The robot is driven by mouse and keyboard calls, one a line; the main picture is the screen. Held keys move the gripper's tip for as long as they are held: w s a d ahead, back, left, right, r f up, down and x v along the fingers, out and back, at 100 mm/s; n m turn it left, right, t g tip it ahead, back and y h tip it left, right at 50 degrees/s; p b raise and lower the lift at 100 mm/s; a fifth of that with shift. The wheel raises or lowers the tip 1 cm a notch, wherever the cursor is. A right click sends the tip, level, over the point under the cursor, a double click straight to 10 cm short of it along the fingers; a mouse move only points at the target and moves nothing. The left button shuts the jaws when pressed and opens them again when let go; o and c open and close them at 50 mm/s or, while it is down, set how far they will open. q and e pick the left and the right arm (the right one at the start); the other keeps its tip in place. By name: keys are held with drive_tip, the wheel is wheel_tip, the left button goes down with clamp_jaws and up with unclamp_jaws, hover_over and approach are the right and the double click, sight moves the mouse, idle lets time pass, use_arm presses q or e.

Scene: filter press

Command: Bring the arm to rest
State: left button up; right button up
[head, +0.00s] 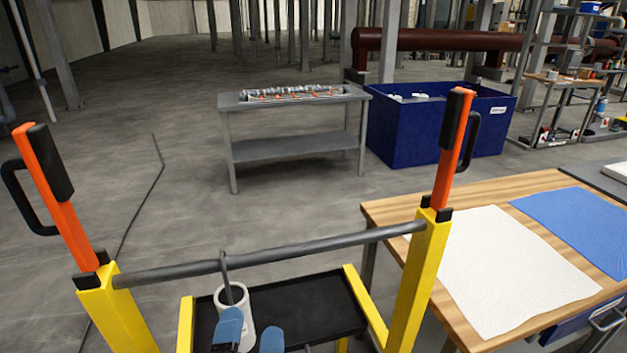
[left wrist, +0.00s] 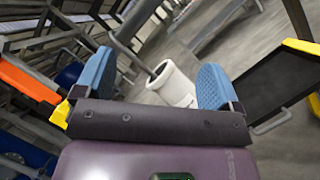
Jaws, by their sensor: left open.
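My left gripper (head: 250,334) shows at the bottom of the head view, its two blue fingertips apart. In the left wrist view the open gripper (left wrist: 155,80) has nothing gripped between its fingers. A white cylinder (head: 243,312) with a grey rod rising from it is just beyond the fingertips, partly hidden by one of them in the head view. The cylinder (left wrist: 172,86) also shows beyond the gap between the fingers in the left wrist view. My right gripper is in neither view.
A yellow frame (head: 425,275) with orange uprights, a grey crossbar (head: 290,253) and a black tray (head: 310,308) stands close around the gripper. A wooden table (head: 400,213) with white and blue cloths is at right. A grey bench (head: 290,145) and blue bin (head: 400,140) stand farther back. Left floor is open.

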use_arm(q)
drive_tip(key=s+a+f+m+g+h, duration=0.1)
drive_tip(key=a+f+m+g+h, duration=0.15)
drive_tip(key=f+m, duration=0.65)
drive_tip(key=a+f+m+g+h, duration=0.25)
drive_tip(key=f+m, duration=0.25)
drive_tip(key=m, duration=0.8)
drive_tip(key=s+a+f+m+g+y, duration=0.1)
drive_tip(key=s+a+f+g+y, duration=0.1)
drive_tip(key=s+a+f, duration=0.2)
drive_tip(key=s+a+f+m+g+y, duration=0.2)
drive_tip(key=s+a+f+g+y, duration=0.1)
drive_tip(key=s+a+f, duration=0.2)
drive_tip(key=a+f, duration=0.2)
drive_tip(key=a, duration=0.2)
drive_tip(key=shift+a+f, duration=0.35)
drive_tip(key=shift+s, duration=0.1)
